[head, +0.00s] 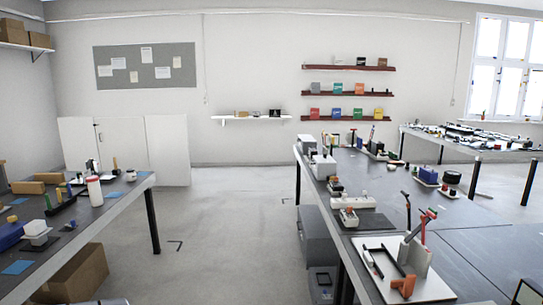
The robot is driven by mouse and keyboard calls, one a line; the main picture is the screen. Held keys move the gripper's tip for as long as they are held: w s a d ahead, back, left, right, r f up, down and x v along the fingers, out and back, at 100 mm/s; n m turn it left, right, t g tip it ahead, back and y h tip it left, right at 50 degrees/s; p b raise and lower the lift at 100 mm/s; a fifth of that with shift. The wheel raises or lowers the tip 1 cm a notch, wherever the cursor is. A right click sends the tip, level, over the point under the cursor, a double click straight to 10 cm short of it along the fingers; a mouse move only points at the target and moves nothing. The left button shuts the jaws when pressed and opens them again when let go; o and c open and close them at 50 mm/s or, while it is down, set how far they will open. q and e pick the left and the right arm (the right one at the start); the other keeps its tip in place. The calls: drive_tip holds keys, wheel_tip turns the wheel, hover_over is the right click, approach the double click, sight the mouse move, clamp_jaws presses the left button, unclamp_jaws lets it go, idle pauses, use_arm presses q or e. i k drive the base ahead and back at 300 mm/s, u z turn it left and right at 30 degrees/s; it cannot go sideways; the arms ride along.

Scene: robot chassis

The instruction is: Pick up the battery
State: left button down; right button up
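I cannot pick out the battery for certain; the objects on the tables are small and far off. Small upright coloured pieces stand in a dark holder (62,203) on the left table (95,222). The right table (345,229) bears several small devices, including a white block device (349,217) and a blue block (428,175). Neither of my grippers shows in the head view.
A white board with tools (425,289) lies at the right table's near end. A white bottle (95,191) stands on the left table. A cardboard box (80,277) is beneath it. Clear grey floor (225,235) lies between the tables. Shelves (350,118) hang at the back.

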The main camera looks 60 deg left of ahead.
sight(313, 153)
drive_tip(key=u, duration=1.5)
